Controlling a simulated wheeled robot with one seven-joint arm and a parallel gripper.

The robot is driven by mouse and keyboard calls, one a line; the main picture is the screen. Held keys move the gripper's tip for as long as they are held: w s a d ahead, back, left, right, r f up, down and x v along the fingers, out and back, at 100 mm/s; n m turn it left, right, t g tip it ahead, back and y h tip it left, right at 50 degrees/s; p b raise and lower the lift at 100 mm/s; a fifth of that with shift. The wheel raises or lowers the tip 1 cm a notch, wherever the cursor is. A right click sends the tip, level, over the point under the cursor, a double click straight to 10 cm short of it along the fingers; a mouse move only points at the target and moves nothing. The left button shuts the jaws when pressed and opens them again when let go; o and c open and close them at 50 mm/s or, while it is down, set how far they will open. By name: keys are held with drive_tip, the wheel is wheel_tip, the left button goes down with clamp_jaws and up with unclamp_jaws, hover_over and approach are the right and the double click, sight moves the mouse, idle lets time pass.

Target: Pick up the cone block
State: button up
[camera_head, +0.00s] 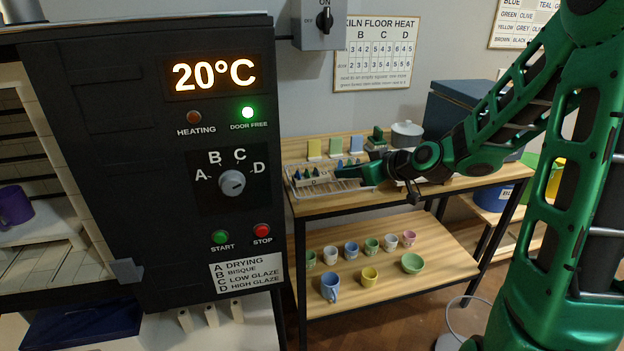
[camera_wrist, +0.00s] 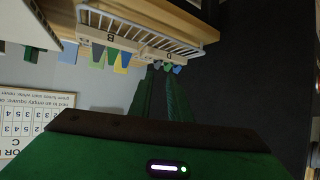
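A pale cone block (camera_head: 313,182) with several small dark blue and green cones stands in a white wire tray (camera_head: 355,187) on the upper wooden shelf. More dark cones show just behind it. In the wrist view, which is upside down, the tray (camera_wrist: 150,32) holds a pale block marked B (camera_wrist: 108,38) and another marked D (camera_wrist: 168,56), with small cones by the D. My gripper (camera_wrist: 162,80) has its two green fingers apart, with the tips close to the D block's cones. I see nothing held. In the head view my gripper (camera_head: 338,172) is low over the tray and partly hides its contents.
Yellow (camera_head: 314,148), green and blue tiles stand behind the tray. A grey pot (camera_head: 406,133) is at the back right. The black kiln control panel (camera_head: 160,200) rises close on the left.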

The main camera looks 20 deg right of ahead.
sight(321, 176)
drive_tip(key=shift+t+y, duration=0.3)
drive_tip(key=shift+t, duration=0.3)
drive_tip(key=w, duration=0.2)
drive_tip(key=w+a, duration=0.1)
drive_tip(key=w, duration=0.1)
drive_tip(key=w+a, duration=0.1)
drive_tip(key=w, duration=0.1)
drive_tip(key=shift+f, duration=0.2)
drive_tip(key=shift+f+x, duration=0.15)
drive_tip(key=shift+x, duration=1.35)
drive_tip(key=shift+f+x, duration=0.2)
drive_tip(key=shift+x, duration=1.25)
drive_tip(key=shift+s, duration=0.1)
clamp_jaws()
